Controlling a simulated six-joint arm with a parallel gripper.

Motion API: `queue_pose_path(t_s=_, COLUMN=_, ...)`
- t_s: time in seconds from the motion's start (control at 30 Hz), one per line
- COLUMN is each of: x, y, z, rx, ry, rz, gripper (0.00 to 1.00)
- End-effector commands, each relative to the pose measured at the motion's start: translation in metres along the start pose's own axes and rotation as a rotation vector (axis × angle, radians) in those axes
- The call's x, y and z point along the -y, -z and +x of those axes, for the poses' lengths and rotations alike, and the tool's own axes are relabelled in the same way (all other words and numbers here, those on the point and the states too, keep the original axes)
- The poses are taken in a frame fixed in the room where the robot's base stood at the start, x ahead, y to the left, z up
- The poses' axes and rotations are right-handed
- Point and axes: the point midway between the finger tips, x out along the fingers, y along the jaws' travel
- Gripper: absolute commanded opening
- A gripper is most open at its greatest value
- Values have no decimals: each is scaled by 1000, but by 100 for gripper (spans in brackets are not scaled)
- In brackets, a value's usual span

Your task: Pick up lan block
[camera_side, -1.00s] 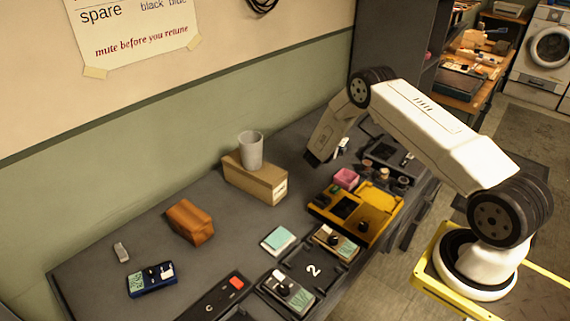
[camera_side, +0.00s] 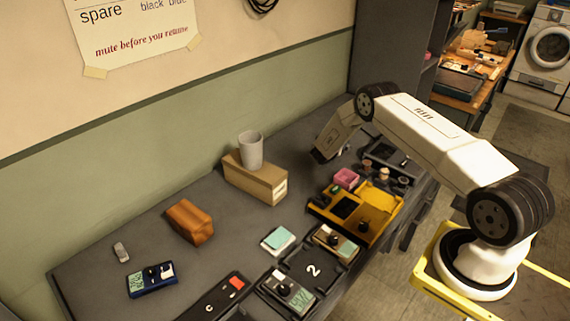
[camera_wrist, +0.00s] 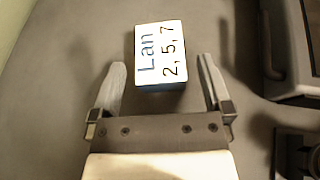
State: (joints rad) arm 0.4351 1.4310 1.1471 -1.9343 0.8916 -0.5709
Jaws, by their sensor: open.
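The lan block (camera_wrist: 160,57) is a small white-topped block with a bluish side, lettered "Lan 2, 5, 7". In the wrist view it lies on the grey bench top, just ahead of my gripper (camera_wrist: 162,82) and centred between the two finger lines. The fingers are spread apart and empty, one to each side of the block's near end. In the side view my gripper (camera_side: 322,157) is low at the back right of the bench, behind the yellow tray. The lan block is hidden there behind my arm.
In the wrist view, a dark tray edge (camera_wrist: 292,88) lies right of the block.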

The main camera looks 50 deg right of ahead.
Motion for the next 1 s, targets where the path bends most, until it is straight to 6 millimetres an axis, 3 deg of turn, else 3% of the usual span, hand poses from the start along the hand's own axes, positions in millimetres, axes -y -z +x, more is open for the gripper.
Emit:
queue_pose_path(t_s=0.2, x=0, y=0, z=12, rx=-2, ry=0, rz=1, gripper=100)
queue_pose_path(t_s=0.73, x=0, y=0, z=13, rx=-2, ry=-1, rz=0, gripper=100)
queue_pose_path(t_s=0.77, x=0, y=0, z=13, rx=-2, ry=-1, rz=0, gripper=97)
queue_pose_path(t_s=1.0, x=0, y=0, z=13, rx=-2, ry=-1, rz=0, gripper=21)
